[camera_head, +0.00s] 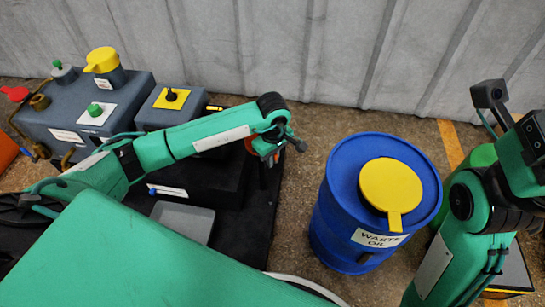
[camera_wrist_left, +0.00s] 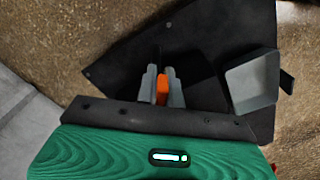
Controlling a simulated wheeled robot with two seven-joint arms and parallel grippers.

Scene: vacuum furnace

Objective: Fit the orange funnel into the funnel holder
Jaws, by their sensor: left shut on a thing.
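My left gripper (camera_head: 268,158) hangs pointing down near the right edge of the black bench in the head view. Its two grey fingers (camera_wrist_left: 162,87) are shut on the orange funnel (camera_wrist_left: 162,90). Only a narrow orange strip shows between the fingers in the left wrist view. I cannot make out the funnel holder in either view. My right arm stands at the right, but its gripper is not visible.
A grey tray (camera_head: 184,221) lies on the black bench (camera_head: 256,205); it also shows in the left wrist view (camera_wrist_left: 252,82). Grey pump units (camera_head: 60,118) with yellow and green caps stand behind my left arm. A blue waste oil drum (camera_head: 335,220) with a yellow lid stands to the right.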

